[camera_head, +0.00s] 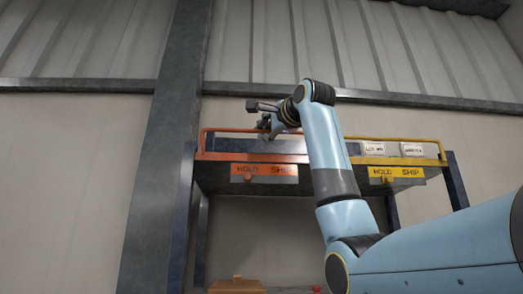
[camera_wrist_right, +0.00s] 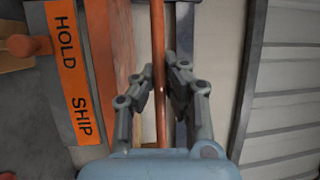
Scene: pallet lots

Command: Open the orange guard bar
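The orange guard bar (camera_head: 225,129) runs along the front top of the left bay of a raised rack in the head view. In the right wrist view the bar (camera_wrist_right: 158,25) runs lengthwise between my right gripper's fingers (camera_wrist_right: 160,75), which are drawn in close on both sides of it. My right gripper (camera_head: 268,122) reaches the bar from above in the head view, and its fingertips are small there. An orange HOLD/SHIP plate (camera_head: 264,170) is below the bar. It also shows in the right wrist view (camera_wrist_right: 72,70) with an orange knob (camera_wrist_right: 22,45). My left gripper is out of view.
A yellow guard bar (camera_head: 395,139) and a yellow HOLD/SHIP plate (camera_head: 396,174) mark the right bay, with white labels (camera_head: 373,148) behind. A dark steel column (camera_head: 160,170) stands left of the rack. A brown box (camera_head: 237,285) lies low below.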

